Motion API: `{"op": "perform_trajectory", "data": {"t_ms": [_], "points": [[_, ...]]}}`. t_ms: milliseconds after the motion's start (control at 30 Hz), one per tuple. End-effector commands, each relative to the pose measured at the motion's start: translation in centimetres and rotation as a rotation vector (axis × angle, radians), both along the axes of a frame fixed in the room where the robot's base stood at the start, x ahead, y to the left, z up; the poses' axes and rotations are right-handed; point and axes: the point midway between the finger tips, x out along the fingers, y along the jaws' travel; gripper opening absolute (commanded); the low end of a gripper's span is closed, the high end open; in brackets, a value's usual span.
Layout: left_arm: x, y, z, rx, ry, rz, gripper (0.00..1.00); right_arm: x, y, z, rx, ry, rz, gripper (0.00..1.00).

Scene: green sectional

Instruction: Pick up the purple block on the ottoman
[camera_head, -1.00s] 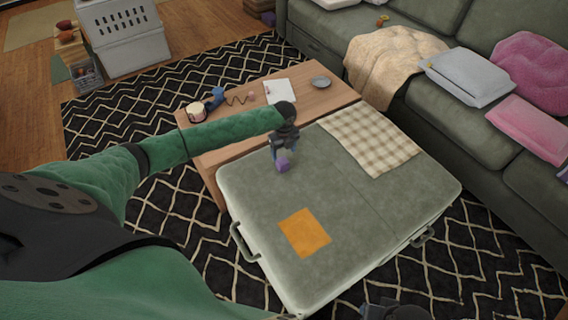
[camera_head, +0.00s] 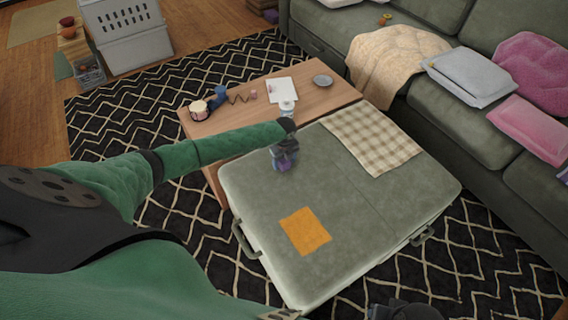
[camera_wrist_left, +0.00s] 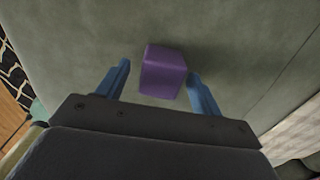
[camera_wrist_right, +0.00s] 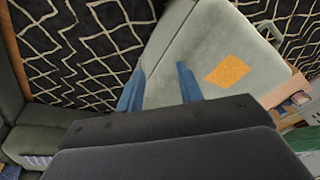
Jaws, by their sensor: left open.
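The purple block (camera_head: 285,165) sits on the grey-green ottoman (camera_head: 340,225), near its far left part, partly hidden by my left gripper (camera_head: 284,160) in the head view. In the left wrist view the block (camera_wrist_left: 162,72) lies between the two blue fingers of my left gripper (camera_wrist_left: 158,70). The fingers are open, with a gap on each side of the block. My right gripper (camera_wrist_right: 160,68) is open and empty in the right wrist view, with the ottoman beyond it.
An orange square (camera_head: 304,231) and a checked cloth (camera_head: 370,138) lie on the ottoman. Behind it, a wooden table (camera_head: 305,97) holds a white bottle (camera_head: 287,108), a cup (camera_head: 199,110) and a plate (camera_head: 323,80). A green sofa (camera_head: 455,125) stands to the right.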

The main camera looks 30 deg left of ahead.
Motion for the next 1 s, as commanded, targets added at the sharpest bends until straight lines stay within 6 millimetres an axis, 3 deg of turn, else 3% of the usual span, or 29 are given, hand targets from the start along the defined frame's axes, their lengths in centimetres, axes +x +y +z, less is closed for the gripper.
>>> {"op": "perform_trajectory", "data": {"t_ms": [33, 200, 300, 667, 867, 1000], "points": [[0.0, 0.0, 0.0, 0.0, 0.0, 0.0, 0.66, 0.0, 0.0, 0.0, 0.0, 0.0, 0.0, 0.36], [0.0, 0.0, 0.0, 0.0, 0.0, 0.0, 0.33, 0.0, 0.0, -0.1, 0.001, 0.001, 0.0, 0.36], [0.0, 0.0, 0.0, 0.0, 0.0, 0.0, 0.18, 0.0, 0.0, -0.1, 0.001, 0.003, 0.0, 0.36], [0.1, 0.0, 0.7, -0.001, -0.002, -0.001, 0.18, 0.1, 0.0, -0.4, 0.001, -0.002, 0.001, 0.36], [0.2, 0.0, 3.9, 0.0, -0.005, -0.002, 0.18, 0.5, 0.7, -1.6, 0.018, -0.024, 0.008, 0.36], [-1.6, -2.5, 5.6, -0.001, -0.002, -0.004, 0.18, 0.9, 1.2, -2.5, 0.029, -0.041, 0.016, 0.36]]}}
